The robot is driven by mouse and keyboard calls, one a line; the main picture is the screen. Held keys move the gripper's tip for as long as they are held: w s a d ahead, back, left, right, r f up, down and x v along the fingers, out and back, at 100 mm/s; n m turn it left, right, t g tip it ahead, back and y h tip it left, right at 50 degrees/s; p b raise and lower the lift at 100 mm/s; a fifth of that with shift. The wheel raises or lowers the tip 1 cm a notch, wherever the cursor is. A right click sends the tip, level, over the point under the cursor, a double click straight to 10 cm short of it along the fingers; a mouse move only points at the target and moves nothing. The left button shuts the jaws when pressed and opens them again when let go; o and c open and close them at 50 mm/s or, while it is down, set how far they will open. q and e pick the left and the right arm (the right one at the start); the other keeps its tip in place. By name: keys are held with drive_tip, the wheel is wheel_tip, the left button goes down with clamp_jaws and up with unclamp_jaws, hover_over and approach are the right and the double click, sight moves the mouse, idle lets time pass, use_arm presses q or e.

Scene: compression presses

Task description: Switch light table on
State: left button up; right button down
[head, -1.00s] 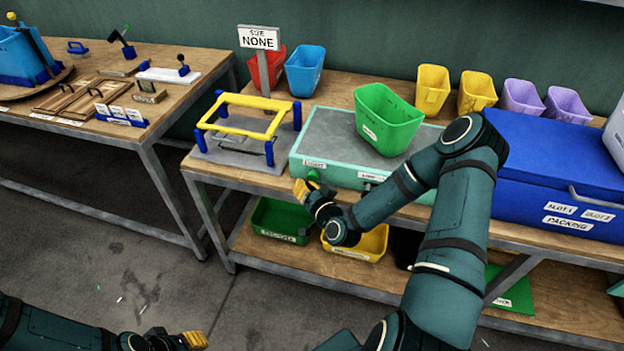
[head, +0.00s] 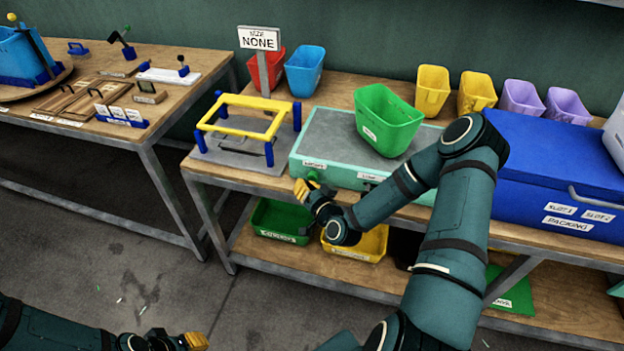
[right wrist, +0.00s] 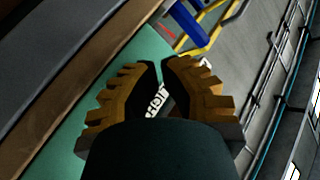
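The light table (head: 330,133) is a mint-green box with a grey top, standing on the middle workbench. Its front carries small white labels; part of one label (right wrist: 157,98) shows between my fingers in the right wrist view. My right gripper (head: 311,181) is at the left end of the box's front, in front of the spot of a green button, which it mostly hides. In the right wrist view the ribbed fingertips (right wrist: 163,68) nearly meet, with nothing seen held. Contact with the button cannot be told. My left gripper (head: 190,341) is low at the bottom edge, away from the bench.
A green bin (head: 388,120) stands on the light table. A yellow-and-blue frame (head: 247,115) is just left of it, and a blue packing box (head: 555,165) is to the right. Bins (head: 280,222) sit on the shelf below.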

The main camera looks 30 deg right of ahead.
drive_tip(key=shift+w+d, duration=0.1)
idle(0.5)
drive_tip(key=shift+w+d, duration=0.35)
drive_tip(key=shift+d, duration=0.05)
idle(0.6)
drive_tip(key=shift+a, duration=0.1)
drive_tip(key=shift+s+a+b, duration=0.35)
drive_tip(key=shift+s+a, duration=0.05)
drive_tip(key=shift+s, duration=0.05)
drive_tip(key=shift+a, duration=0.1)
drive_tip(key=shift+s+a+b, duration=0.35)
drive_tip(key=shift+s+a, duration=1.6)
drive_tip(key=shift+a, duration=0.25)
